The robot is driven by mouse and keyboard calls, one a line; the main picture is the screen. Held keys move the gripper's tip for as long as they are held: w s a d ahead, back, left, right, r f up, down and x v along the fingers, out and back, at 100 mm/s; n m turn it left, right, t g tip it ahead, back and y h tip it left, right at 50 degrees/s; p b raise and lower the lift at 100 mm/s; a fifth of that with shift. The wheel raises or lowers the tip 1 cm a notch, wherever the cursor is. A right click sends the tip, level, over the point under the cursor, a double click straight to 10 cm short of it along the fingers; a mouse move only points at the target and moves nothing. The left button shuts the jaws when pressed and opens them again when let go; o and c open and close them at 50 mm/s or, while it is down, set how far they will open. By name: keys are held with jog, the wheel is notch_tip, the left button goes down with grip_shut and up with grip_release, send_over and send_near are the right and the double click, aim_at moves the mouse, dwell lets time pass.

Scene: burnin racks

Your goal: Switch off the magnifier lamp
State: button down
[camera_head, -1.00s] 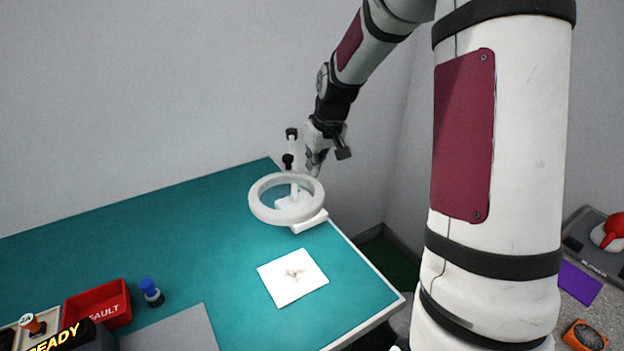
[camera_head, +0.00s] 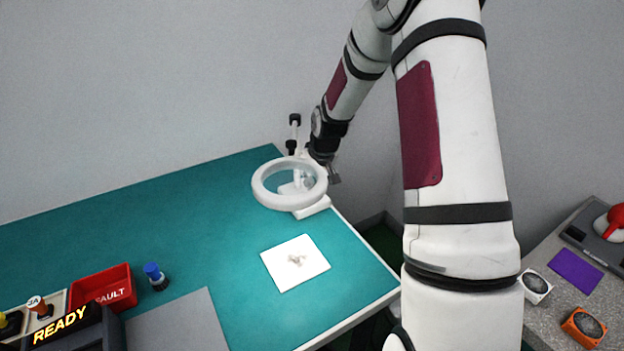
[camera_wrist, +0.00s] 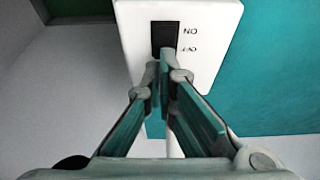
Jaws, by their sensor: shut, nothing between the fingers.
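The magnifier lamp has a white ring head (camera_head: 262,196) over a white base (camera_head: 313,208) at the right part of the teal bench. In the wrist view the white base (camera_wrist: 212,62) carries a black rocker switch (camera_wrist: 165,36), with ON and OFF printed beside it. My gripper (camera_wrist: 164,72) is shut and empty. Its fingertips overlap the switch's near end, beside the OFF label; whether they press it I cannot tell. In the head view my gripper is behind the ring, partly hidden. Whether the lamp is lit is unclear.
A white card (camera_head: 295,263) lies on the bench before the lamp. A grey side table with a purple pad (camera_head: 576,270) is at right.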

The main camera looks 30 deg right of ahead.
jog(key=shift+w+f, duration=0.2)
jog(key=shift+f, duration=0.25)
jog(key=shift+s, duration=0.2)
jog(key=shift+s+r+p, duration=0.25)
jog(key=shift+s+p, duration=0.25)
jog(key=shift+s, duration=0.2)
jog(key=shift+w, duration=0.1)
jog(key=shift+r, duration=0.2)
jog(key=p+v, duration=0.1)
jog(key=v, duration=1.2)
jog(key=shift+w+r+p, duration=0.15)
jog(key=shift+r+p, duration=0.15)
jog(key=shift+r, duration=0.05)
